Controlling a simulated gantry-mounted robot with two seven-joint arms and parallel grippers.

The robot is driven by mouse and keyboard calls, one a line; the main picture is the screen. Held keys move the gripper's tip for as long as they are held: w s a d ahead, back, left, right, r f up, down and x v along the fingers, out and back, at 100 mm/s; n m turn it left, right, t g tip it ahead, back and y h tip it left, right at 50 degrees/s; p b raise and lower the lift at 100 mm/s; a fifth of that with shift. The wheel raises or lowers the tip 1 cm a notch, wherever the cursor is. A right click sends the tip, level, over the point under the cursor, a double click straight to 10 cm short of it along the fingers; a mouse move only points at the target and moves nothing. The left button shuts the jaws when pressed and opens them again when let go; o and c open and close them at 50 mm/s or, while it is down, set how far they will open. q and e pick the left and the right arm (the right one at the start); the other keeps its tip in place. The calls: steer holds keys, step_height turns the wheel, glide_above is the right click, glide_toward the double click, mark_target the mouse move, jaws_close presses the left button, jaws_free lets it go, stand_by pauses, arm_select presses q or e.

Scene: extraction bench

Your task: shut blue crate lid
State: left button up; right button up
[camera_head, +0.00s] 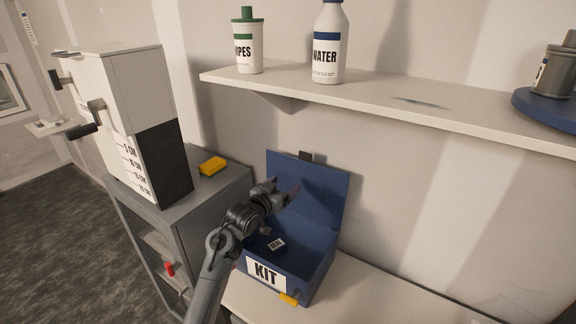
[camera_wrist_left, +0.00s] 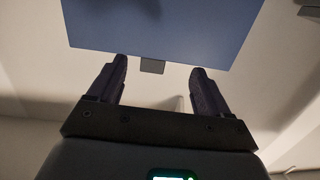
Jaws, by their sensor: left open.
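The blue crate (camera_head: 314,274), with a white KIT label on its front, stands on the light bench with its lid (camera_head: 320,190) raised open against the wall side. A small dark tab (camera_head: 306,156) sits on the lid's top edge. My left gripper (camera_head: 283,190) is open and empty in front of the lid, above the crate's left part. In the left wrist view the lid (camera_wrist_left: 160,25) spans the top, and its tab (camera_wrist_left: 152,66) shows between the open fingers (camera_wrist_left: 157,85). I cannot tell whether a finger touches the lid. My right gripper is not in view.
A small labelled item (camera_head: 276,244) lies inside the crate. A yellow block (camera_head: 212,165) lies on the grey cabinet (camera_head: 222,187) at left, beside a white and black box (camera_head: 130,120). A shelf (camera_head: 380,103) above holds a wipes tub (camera_head: 248,45) and a water bottle (camera_head: 328,45). The bench right of the crate is clear.

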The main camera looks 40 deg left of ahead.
arm_select(q)
steer(key=t, duration=0.1)
glide_toward(305, 154)
steer(key=s, duration=0.2)
steer(key=w, duration=0.9)
steer(key=shift+a, duration=0.4)
steer(key=shift+w+a+f, duration=0.1)
steer(key=shift+w, duration=0.7)
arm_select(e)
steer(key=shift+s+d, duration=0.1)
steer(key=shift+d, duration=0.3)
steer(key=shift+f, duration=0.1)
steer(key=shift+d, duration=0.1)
